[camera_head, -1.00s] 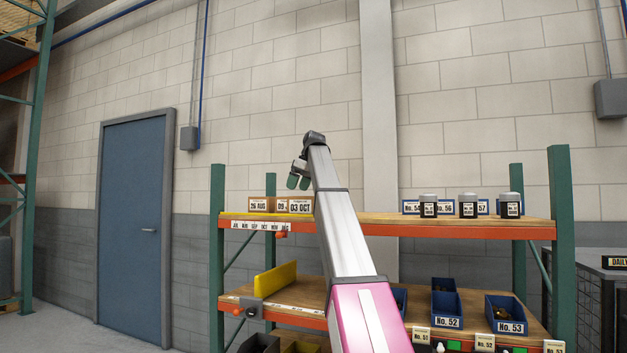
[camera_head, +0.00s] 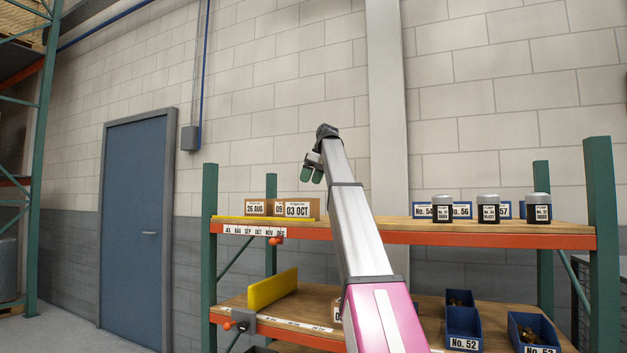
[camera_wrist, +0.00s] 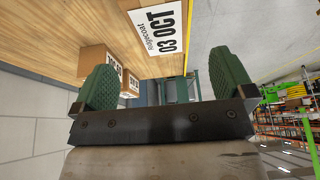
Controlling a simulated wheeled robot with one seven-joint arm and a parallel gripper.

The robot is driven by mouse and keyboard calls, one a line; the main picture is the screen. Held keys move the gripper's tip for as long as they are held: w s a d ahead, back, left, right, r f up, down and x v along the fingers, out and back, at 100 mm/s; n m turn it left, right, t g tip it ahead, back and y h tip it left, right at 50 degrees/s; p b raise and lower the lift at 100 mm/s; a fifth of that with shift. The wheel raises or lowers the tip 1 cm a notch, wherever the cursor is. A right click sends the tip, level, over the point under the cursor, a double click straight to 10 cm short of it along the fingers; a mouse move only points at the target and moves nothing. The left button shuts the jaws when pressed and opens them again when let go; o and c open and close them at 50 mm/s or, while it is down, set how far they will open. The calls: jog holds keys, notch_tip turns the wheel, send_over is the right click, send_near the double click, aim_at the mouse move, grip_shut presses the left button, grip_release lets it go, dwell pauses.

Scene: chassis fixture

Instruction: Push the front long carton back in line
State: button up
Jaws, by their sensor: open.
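Several cartons with date labels stand at the left end of the upper shelf board (camera_head: 385,225). The carton marked 03 OCT (camera_head: 298,209) is at the right of the group, beside a partly covered carton marked 09 (camera_head: 279,209) and the 26 AUG carton (camera_head: 255,208). In the wrist view the 03 OCT carton (camera_wrist: 158,20) looks nearest, cut by the top edge, and two other cartons (camera_wrist: 101,68) lie farther off. My gripper (camera_head: 312,174) is open and empty above the 03 OCT carton in the head view. Its green fingers (camera_wrist: 167,75) show apart in the wrist view; I see no contact.
Black jars (camera_head: 488,209) and blue bins (camera_head: 461,211) stand on the right of the upper shelf. A green upright (camera_head: 209,260) bounds the left end. A yellow panel (camera_head: 272,288) and blue bins (camera_head: 463,325) are on the lower shelf. The upper board's middle is clear.

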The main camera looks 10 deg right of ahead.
aim_at(301, 203)
jog(key=x, duration=1)
jog(key=shift+w+a+f, duration=0.1)
jog(key=shift+a+f, duration=0.05)
jog(key=shift+f, duration=0.2)
jog(key=c, duration=1.3)
jog(key=shift+o, duration=0.2)
